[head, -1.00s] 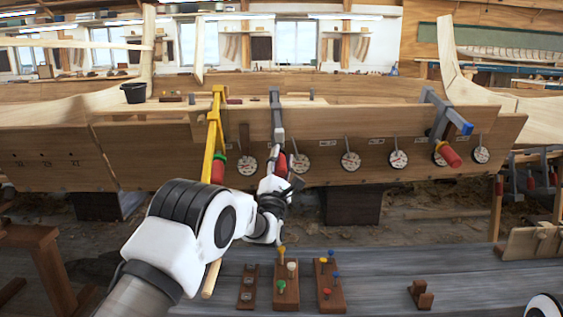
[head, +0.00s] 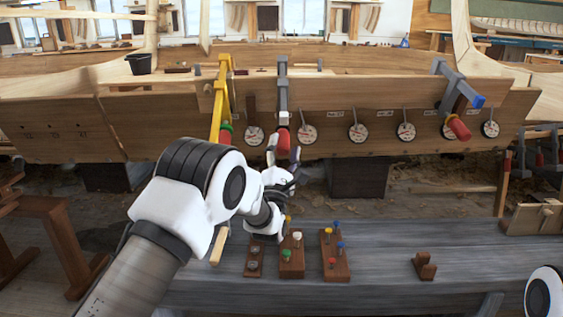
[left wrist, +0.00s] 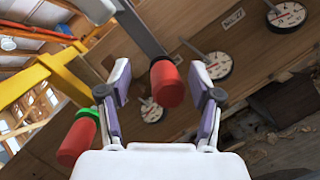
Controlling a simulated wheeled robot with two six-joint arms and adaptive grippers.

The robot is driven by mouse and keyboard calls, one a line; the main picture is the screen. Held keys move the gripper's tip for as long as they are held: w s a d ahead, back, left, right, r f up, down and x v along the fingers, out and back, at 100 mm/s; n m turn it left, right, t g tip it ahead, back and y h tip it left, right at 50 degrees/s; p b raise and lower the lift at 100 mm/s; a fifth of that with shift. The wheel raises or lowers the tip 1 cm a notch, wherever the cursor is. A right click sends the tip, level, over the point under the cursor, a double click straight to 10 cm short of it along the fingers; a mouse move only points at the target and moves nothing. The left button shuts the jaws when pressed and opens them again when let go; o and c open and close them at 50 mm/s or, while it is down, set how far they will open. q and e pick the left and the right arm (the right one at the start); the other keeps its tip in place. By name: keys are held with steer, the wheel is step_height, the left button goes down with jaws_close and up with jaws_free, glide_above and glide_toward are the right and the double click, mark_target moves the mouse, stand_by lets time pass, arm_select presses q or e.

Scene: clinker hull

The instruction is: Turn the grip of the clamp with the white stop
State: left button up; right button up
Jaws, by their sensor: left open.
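Three clamps hang on the hull's upper plank. The yellow clamp (head: 220,100) at left has a green stop and a red grip (left wrist: 77,142). The right grey clamp (head: 450,95) has a blue end and a tilted red grip (head: 459,128). My left gripper (head: 287,160) is open just below the middle clamp. In the left wrist view, the middle red grip appears between its spread fingers, with no contact visible. My right gripper is out of view.
Several round dials (head: 307,134) line the hull plank (head: 390,105) behind the clamps. Below, a grey bench (head: 390,255) carries wooden blocks with coloured pegs (head: 335,258) and a small brown block (head: 424,266). A black bucket (head: 140,64) stands on the hull at left.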

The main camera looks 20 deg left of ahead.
arm_select(q)
steer(key=v, duration=0.6)
stand_by(1.0)
